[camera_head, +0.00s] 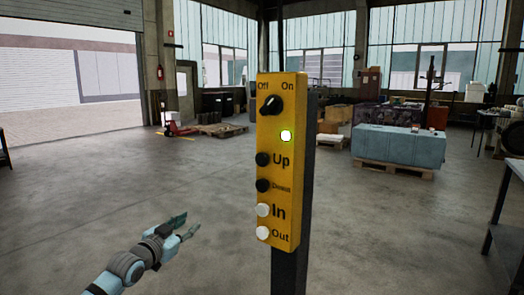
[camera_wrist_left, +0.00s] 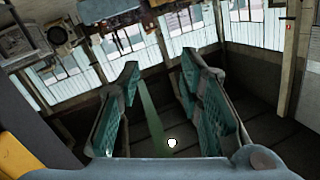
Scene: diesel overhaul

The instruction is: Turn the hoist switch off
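The hoist control box (camera_head: 283,180) is a yellow upright panel on a dark post in the middle of the head view. Its black rotary switch (camera_head: 271,105) sits at the top between the labels Off and On, and its upper end leans right, toward On. A lit whitish-green lamp (camera_head: 286,135) shows below it. My left gripper (camera_head: 185,226) is low and left of the box, apart from it. Its fingers stand apart and empty, as the left wrist view (camera_wrist_left: 158,70) also shows. My right gripper is not in view.
Black Up and Down buttons and white In and Out buttons (camera_head: 263,210) line the box below the lamp. A teal crate (camera_head: 398,146) on a pallet stands behind right. A dark table (camera_head: 508,215) is at the right edge. The floor left of the box is clear.

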